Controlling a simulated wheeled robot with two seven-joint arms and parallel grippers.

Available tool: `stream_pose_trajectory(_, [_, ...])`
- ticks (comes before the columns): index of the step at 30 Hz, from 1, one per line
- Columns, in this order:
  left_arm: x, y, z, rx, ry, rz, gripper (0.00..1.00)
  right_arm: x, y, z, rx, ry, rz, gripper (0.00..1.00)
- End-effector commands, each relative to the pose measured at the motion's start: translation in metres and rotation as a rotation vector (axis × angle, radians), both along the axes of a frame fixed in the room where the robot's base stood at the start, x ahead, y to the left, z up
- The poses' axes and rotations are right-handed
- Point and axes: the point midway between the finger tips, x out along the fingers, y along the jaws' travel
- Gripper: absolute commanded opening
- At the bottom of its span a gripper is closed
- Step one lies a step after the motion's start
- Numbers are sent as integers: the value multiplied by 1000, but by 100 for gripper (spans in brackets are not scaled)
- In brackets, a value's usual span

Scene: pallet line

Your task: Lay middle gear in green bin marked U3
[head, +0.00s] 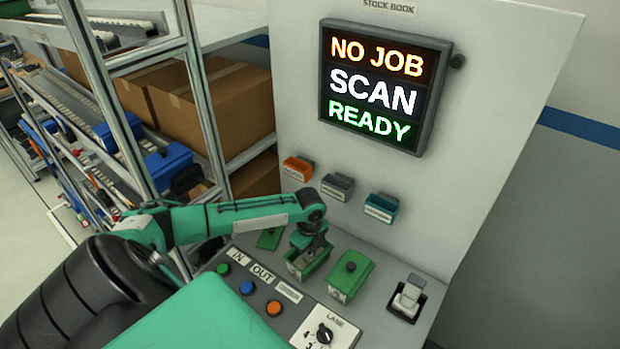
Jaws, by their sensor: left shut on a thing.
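No gear that I can make out and no green bin marked U3 is in view. My left gripper (312,245) reaches down at the middle green box (298,270) on the sloping panel. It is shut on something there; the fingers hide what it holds. A green box with a dark knob on top (350,277) stands just right of it. A smaller green piece (270,238) lies to its left, partly behind my arm. My right gripper is not in view.
The panel has IN and OUT buttons, a lane dial (324,333) and a scanner-like white device (408,296). Above are orange, grey and teal holders and a screen (385,87) reading "NO JOB SCAN READY". Racks with cartons (235,105) and blue bins (168,163) stand left.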

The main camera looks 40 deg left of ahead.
Motion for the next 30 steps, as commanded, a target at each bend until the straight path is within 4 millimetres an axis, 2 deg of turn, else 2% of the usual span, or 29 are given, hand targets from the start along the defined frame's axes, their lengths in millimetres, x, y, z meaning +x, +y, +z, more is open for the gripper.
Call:
stream_pose_trajectory(10, [0, 0, -2, 0, 0, 0, 0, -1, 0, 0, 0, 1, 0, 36])
stream_pose_trajectory(11, [0, 0, -1, 0, -1, 0, 27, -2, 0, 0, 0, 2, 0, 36])
stream_pose_trajectory(13, [0, 0, -1, 0, -1, 0, 41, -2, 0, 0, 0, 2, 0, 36])
stream_pose_trajectory(14, [0, 0, -1, 0, 0, 0, 43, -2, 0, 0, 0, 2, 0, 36])
stream_pose_trajectory(23, [0, 0, 1, 0, -1, 0, 43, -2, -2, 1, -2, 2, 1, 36])
stream_pose_trajectory(30, [1, 1, 26, 1, -1, 0, 43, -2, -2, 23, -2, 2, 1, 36])
